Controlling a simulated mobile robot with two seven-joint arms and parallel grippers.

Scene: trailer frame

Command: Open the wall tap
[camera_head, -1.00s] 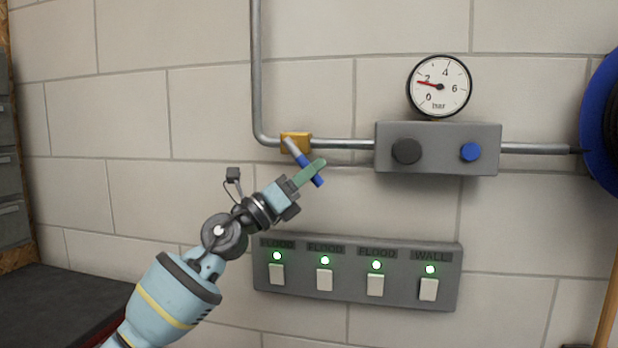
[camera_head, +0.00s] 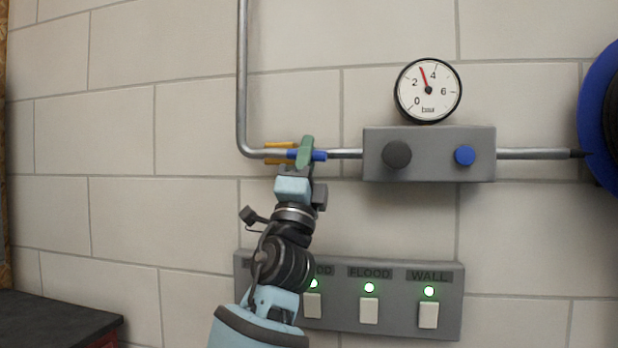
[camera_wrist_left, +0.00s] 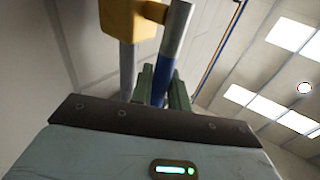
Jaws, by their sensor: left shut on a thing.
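The wall tap has a yellow body (camera_head: 279,146) on the metal pipe and a lever with a blue grip (camera_head: 319,156). In the head view the lever lies about level, along the pipe. My left gripper (camera_head: 305,154) is shut on the lever, its green fingers on either side of the blue part. The left wrist view shows the yellow body (camera_wrist_left: 128,20) and the lever (camera_wrist_left: 172,55) running down between the green fingers (camera_wrist_left: 162,92). My gripper hides part of the tap in the head view. My right gripper is not in view.
A pressure gauge (camera_head: 428,90) reads about 3, above a grey box (camera_head: 430,171) with a black knob (camera_head: 397,154) and a blue knob (camera_head: 465,156). A grey switch panel (camera_head: 447,318) with green lights is below, partly behind my arm. A blue reel (camera_head: 598,120) is at right.

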